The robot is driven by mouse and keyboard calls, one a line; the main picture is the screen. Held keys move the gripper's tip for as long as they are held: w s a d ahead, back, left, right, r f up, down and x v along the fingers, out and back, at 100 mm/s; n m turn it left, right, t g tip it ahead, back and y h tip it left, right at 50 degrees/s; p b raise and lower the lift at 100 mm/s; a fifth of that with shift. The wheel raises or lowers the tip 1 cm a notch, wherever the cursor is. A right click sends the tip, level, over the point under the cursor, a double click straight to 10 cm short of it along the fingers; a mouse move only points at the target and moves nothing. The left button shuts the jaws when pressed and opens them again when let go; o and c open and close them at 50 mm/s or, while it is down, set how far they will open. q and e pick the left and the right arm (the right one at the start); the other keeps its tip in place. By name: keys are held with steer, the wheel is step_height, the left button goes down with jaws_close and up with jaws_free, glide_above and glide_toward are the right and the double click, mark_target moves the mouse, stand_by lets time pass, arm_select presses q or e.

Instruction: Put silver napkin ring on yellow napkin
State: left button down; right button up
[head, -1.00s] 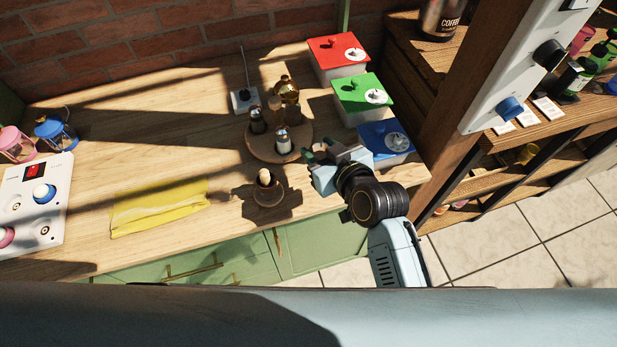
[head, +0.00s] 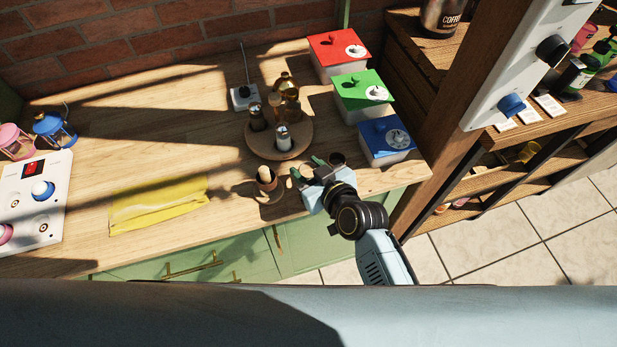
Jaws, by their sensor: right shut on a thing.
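The yellow napkin (head: 158,205) lies flat near the front edge of the worktop, left of the middle in the head view. My right gripper (head: 307,168) is over the front of the worktop, to the right of the napkin and just right of a small brown cup. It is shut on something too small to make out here. I cannot pick out the silver napkin ring clearly; the fingers and wrist may hide it. My left gripper is out of view.
The brown cup (head: 267,182) with a pale stick stands between gripper and napkin. A round wooden tray (head: 263,148) with several bottles is behind it. Red (head: 337,50), green (head: 362,90) and blue (head: 386,137) lidded boxes line the right. A white panel (head: 35,200) is at left.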

mark_target(308, 178)
step_height(308, 178, down, 3)
steer(key=shift+f, duration=0.2)
steer(key=shift+f, duration=0.1)
steer(key=shift+f+b, duration=0.15)
steer(key=shift+b, duration=0.15)
steer(key=o, duration=1)
steer(key=shift+c, duration=0.2)
steer(key=r+p+v, duration=0.1)
steer(key=v, duration=1.2)
steer(key=shift+d, duration=0.15)
